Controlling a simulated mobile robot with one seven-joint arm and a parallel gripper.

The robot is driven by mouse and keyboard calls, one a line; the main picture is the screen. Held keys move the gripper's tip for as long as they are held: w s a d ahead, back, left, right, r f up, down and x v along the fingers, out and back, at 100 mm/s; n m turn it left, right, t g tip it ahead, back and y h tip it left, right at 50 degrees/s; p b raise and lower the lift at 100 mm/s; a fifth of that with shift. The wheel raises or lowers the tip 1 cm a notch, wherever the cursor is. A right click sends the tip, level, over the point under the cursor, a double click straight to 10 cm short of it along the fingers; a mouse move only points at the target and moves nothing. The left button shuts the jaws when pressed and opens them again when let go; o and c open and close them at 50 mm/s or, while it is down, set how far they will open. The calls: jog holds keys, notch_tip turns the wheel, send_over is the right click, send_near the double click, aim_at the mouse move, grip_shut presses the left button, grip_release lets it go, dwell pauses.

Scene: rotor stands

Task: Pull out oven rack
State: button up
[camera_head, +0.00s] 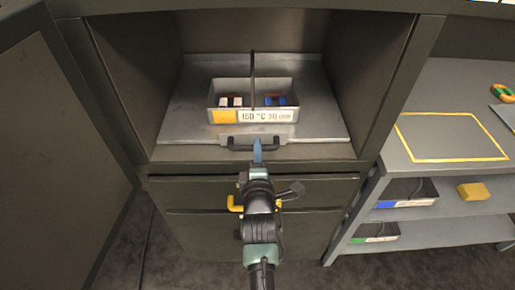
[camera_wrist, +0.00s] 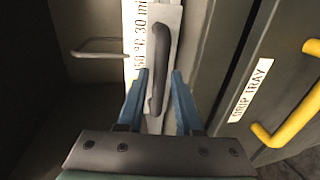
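The oven rack (camera_head: 180,128) is a flat grey metal shelf inside the open oven compartment. Its dark bar handle (camera_head: 240,147) is at the front edge. In the wrist view the handle (camera_wrist: 158,55) runs between the two blue fingers of my gripper (camera_wrist: 159,80), with a gap on each side. My gripper (camera_head: 257,150) is open at the rack's front edge in the head view, and hides part of the handle.
The oven door (camera_head: 65,140) stands open at left. Below the oven is a drawer front (camera_head: 325,190) with a yellow handle (camera_wrist: 285,125), labelled "DRIP TRAY" in the wrist view. A shelf unit (camera_head: 440,110) with a yellow-outlined area, bins and a yellow block (camera_head: 473,191) stands at right.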

jog(key=shift+x, duration=1.25)
grip_shut()
dwell(0.6)
